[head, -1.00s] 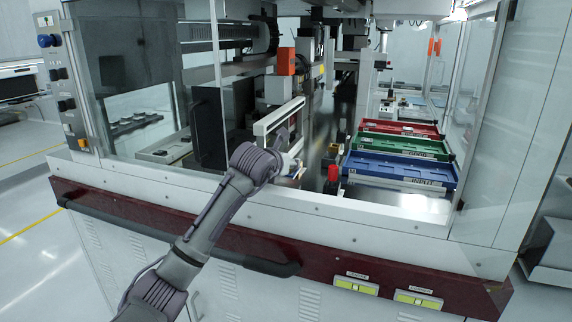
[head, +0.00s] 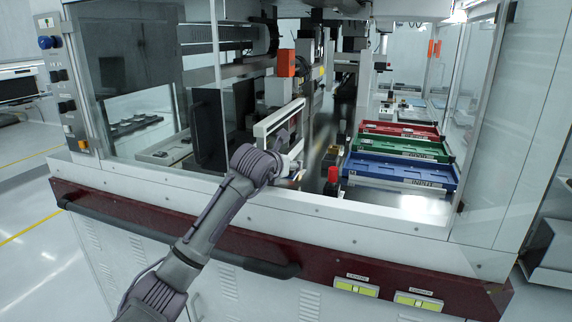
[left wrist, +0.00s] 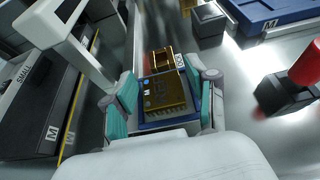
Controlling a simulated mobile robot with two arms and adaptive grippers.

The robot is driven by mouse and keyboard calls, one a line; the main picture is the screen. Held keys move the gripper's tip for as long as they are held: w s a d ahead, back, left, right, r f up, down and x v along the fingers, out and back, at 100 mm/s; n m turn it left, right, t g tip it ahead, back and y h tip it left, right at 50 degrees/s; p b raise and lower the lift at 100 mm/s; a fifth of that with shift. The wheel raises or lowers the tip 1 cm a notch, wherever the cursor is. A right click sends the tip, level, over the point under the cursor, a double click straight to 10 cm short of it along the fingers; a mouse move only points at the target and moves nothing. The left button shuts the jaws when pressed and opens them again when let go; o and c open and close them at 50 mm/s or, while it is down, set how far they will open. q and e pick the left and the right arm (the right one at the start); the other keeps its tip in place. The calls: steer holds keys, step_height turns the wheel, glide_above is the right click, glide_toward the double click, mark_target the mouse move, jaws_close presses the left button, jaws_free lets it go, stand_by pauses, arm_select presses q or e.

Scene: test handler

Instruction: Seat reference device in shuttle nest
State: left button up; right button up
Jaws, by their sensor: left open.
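In the left wrist view, my left gripper (left wrist: 164,90) is open, with a teal-padded finger on either side of a gold block (left wrist: 165,93). The block has small light marks on its top and sits in or on a dark blue base (left wrist: 150,124). A smaller gold frame-like part (left wrist: 162,58) with a white label lies just beyond it. I cannot tell which gold part is the reference device and which is the shuttle nest, nor whether the fingers touch the block. In the head view, my left arm reaches over the machine's front edge, and its gripper (head: 292,168) is mostly hidden.
Blue (head: 400,172), green (head: 398,147) and red (head: 400,129) trays lie to the right. A red-topped knob on a black base (left wrist: 305,70) stands right of the gripper. A white frame (left wrist: 80,45) rises close on its left. Glass panels flank the opening.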

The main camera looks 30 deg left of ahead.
arm_select(q)
steer(key=shift+r, duration=0.1)
steer(key=shift+r+p, duration=0.45)
steer(key=shift+r, duration=0.5)
steer(key=o, duration=0.6)
steer(key=v, duration=1)
steer(key=shift+s+r, duration=0.1)
steer(key=shift+s, duration=0.3)
steer(key=shift+s+d+r, duration=0.2)
steer(key=shift+s+r, duration=0.05)
steer(key=shift+s, duration=0.3)
